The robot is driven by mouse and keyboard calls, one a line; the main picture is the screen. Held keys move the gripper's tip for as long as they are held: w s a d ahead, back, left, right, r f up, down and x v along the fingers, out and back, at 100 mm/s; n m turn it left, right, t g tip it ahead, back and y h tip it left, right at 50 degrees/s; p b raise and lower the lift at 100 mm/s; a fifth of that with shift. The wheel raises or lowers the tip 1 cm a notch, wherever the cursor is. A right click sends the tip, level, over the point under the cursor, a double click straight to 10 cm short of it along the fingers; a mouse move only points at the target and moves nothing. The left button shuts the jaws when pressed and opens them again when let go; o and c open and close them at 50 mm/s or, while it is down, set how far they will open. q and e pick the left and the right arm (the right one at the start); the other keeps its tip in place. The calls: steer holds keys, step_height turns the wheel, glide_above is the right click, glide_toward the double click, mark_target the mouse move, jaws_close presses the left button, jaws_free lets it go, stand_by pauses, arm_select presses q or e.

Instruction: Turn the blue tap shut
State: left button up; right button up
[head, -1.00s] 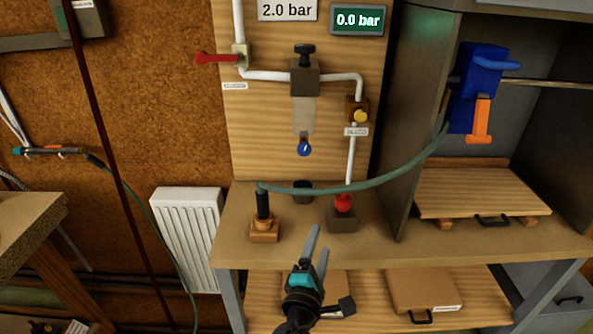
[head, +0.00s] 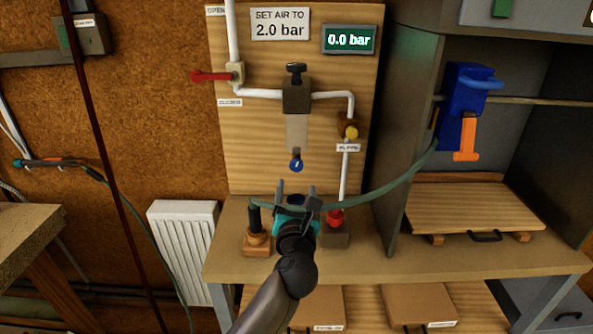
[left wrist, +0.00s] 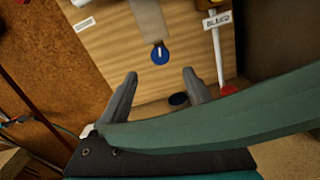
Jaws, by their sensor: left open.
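The blue tap (head: 296,165) is a small round knob with a pale mark, at the bottom of the clear bowl (head: 296,132) on the wooden board. It also shows in the left wrist view (left wrist: 160,54), beyond and between my fingertips. My left gripper (head: 296,188) is open and empty, a little below the tap and apart from it in the head view. The green hose (head: 385,193) passes close by the gripper and crosses the front of the left wrist view (left wrist: 225,120). My right gripper is not in view.
A red lever (head: 210,76) and a yellow knob (head: 351,132) sit on the white pipework. A red knob (head: 335,217) stands on a block on the bench (head: 375,255). The display (head: 349,39) reads 0.0 bar. A blue and orange tool (head: 463,115) hangs at the right.

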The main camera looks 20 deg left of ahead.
mark_target(297, 166)
arm_select(q)
steer(key=b+x, duration=0.1)
steer(key=x, duration=0.8)
steer(key=shift+w+f+b, duration=0.1)
steer(key=shift+w+b, duration=0.05)
steer(key=shift+b, duration=0.2)
steer(key=shift+c, duration=0.2)
jaws_close()
